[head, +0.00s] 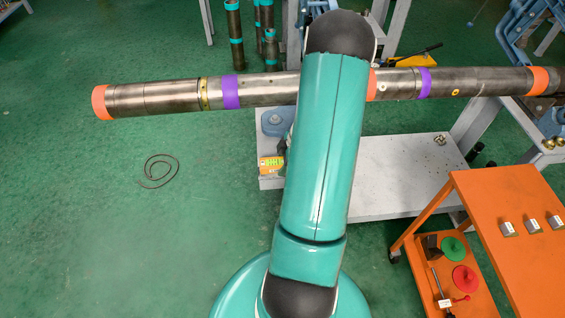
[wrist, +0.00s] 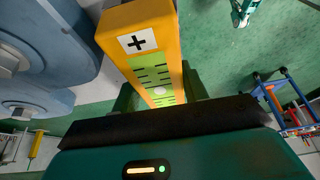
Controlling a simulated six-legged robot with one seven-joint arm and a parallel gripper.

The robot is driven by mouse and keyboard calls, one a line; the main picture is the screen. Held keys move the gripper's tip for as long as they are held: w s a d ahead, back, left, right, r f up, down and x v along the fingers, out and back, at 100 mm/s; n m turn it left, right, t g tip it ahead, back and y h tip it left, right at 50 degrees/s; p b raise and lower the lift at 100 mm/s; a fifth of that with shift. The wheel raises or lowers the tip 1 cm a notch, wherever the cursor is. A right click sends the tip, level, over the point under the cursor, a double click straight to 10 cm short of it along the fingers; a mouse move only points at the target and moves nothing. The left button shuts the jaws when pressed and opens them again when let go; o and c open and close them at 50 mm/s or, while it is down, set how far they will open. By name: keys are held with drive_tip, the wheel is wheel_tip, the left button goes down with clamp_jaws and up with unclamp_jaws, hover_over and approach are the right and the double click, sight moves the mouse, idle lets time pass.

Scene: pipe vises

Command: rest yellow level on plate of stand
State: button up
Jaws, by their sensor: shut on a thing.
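The yellow level (head: 270,163) shows in the head view just left of my arm, at the left end of the grey plate (head: 400,175) of the stand. I cannot tell whether it touches the plate. In the wrist view the level (wrist: 119,23) is an orange-yellow bar with a plus mark and a green scale. My gripper (wrist: 160,97) is shut on it, with a dark finger on either side. In the head view my gripper is mostly hidden behind my arm.
A long steel pipe (head: 155,97) with coloured bands crosses above the plate. A blue vise part (head: 278,121) stands close behind the level; blue metal (wrist: 40,65) also fills the wrist view's left. An orange cart (head: 510,200) is at right. The plate's middle is largely bare.

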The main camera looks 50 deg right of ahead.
drive_tip(key=shift+f, duration=0.2)
drive_tip(key=o, duration=1.3)
drive_tip(key=shift+o, duration=0.2)
drive_tip(key=shift+r, duration=3.5)
